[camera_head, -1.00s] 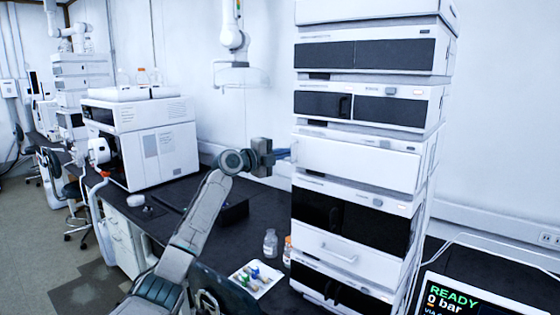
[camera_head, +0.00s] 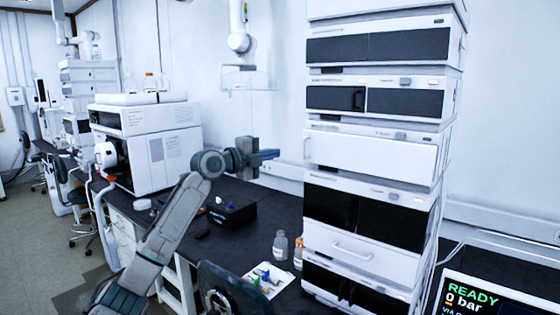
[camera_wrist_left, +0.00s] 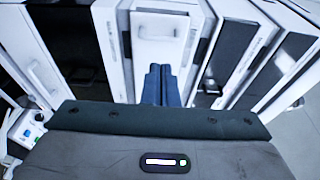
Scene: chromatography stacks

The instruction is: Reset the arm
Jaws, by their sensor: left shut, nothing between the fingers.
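My left arm comes up from the lower left in the head view. Its gripper (camera_head: 270,155) is held above the dark bench, to the left of the white chromatography stack (camera_head: 372,150). The blue fingers are together with nothing between them. In the left wrist view the shut fingers (camera_wrist_left: 161,85) point at the white and black fronts of the stack. The fingertips look apart from the stack in the head view. My right gripper is in neither view.
A white tray (camera_head: 250,283) with small coloured items lies on the bench (camera_head: 190,230). Two small bottles (camera_head: 280,245) stand beside the stack. A black box (camera_head: 232,213) sits behind the arm. A white instrument (camera_head: 150,145) stands at left. A READY screen (camera_head: 480,300) is at lower right.

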